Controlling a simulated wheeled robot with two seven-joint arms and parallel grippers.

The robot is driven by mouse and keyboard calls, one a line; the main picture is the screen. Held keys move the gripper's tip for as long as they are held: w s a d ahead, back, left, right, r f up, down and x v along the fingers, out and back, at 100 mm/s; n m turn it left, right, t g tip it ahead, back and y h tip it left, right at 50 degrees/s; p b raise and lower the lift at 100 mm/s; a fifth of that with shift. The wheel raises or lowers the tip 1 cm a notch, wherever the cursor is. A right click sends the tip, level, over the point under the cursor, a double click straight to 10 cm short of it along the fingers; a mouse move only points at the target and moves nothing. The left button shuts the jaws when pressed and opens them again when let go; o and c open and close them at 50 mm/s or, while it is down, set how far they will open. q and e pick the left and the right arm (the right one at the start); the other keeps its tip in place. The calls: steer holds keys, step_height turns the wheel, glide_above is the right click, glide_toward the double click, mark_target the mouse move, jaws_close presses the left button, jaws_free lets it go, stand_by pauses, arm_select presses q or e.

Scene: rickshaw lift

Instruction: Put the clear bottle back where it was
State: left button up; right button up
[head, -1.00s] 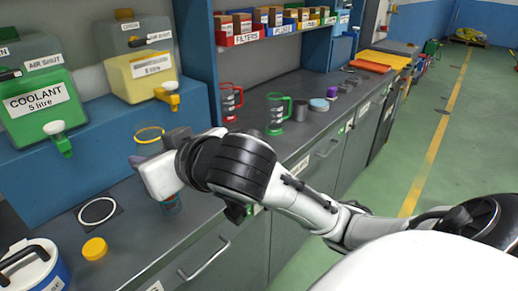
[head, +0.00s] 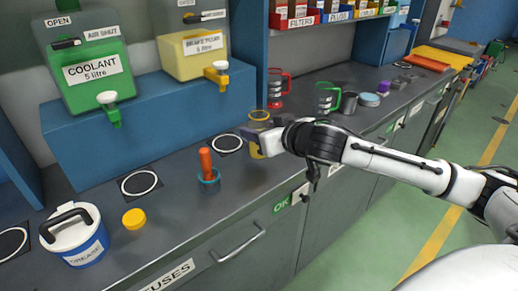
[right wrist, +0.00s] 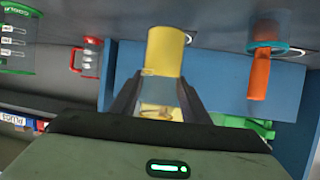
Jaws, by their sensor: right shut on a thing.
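My right gripper (head: 252,142) is shut on a clear bottle (head: 259,116) with a yellow rim and yellow lower part. The bottle's yellow part (right wrist: 166,48) sticks out beyond the fingers (right wrist: 155,100) in the right wrist view. In the head view the gripper hides most of the bottle's middle, and I cannot tell whether its base touches the counter. An empty white ring mark (head: 228,143) lies just left of the gripper. Another empty ring mark (head: 139,184) is further left. My left gripper is not in view.
Further left are a yellow disc (head: 134,219) and a blue-white canister (head: 78,238). Red (head: 278,88) and green (head: 327,98) jugs stand right of the bottle. A blue shelf (head: 150,110) runs behind.

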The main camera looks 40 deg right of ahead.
step_height(320, 180, down, 4)
steer(key=shift+f, duration=0.2)
steer(key=shift+f, duration=0.2)
steer(key=o, duration=1.3)
steer(key=shift+c, duration=0.2)
